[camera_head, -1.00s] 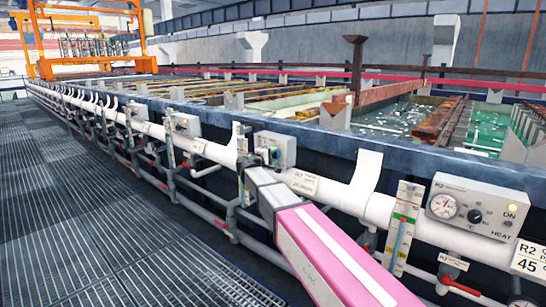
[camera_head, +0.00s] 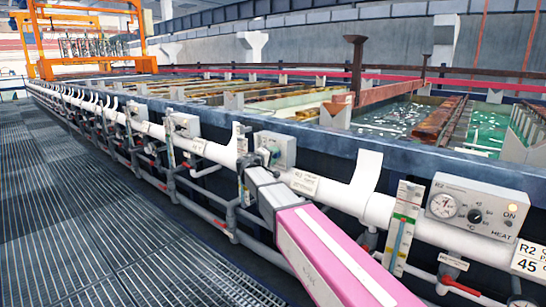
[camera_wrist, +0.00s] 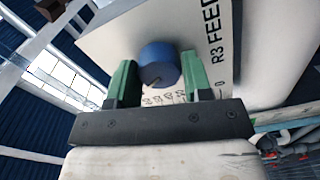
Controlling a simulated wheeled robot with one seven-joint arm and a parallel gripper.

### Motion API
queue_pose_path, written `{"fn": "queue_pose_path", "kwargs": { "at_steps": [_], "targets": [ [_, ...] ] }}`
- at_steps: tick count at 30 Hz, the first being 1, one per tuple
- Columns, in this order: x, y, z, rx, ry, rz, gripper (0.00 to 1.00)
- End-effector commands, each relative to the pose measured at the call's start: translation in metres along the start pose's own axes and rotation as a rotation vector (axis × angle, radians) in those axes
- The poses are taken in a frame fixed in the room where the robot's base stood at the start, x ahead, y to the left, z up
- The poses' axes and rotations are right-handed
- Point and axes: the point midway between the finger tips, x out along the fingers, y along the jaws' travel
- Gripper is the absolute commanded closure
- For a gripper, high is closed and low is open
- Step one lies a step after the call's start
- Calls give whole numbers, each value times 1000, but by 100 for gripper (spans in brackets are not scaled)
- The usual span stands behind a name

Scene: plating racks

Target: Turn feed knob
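The knob's contact sides are partly hidden by the fingers. In the head view my gripper (camera_head: 268,158) is at the front of a grey-white control box (camera_head: 276,147) on the tank line; the knob is hidden there.
A white pipe (camera_head: 330,190) runs along the tank front below the box. To the right are a strip gauge (camera_head: 403,228) and the R2 heat box (camera_head: 478,207) with a dial and black knob. The grated walkway (camera_head: 90,215) at left is clear.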

Motion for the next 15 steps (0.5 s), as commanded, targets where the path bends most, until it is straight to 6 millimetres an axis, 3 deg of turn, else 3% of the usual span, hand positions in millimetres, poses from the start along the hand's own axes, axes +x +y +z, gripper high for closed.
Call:
{"fn": "queue_pose_path", "kwargs": {
  "at_steps": [2, 11, 15],
  "targets": [
    [0, 0, 0, 0, 0, 0, 32],
    [-1, 0, 0, -1, 0, 1, 32],
    [-13, 0, 0, -1, 2, 0, 32]
  ]
}}
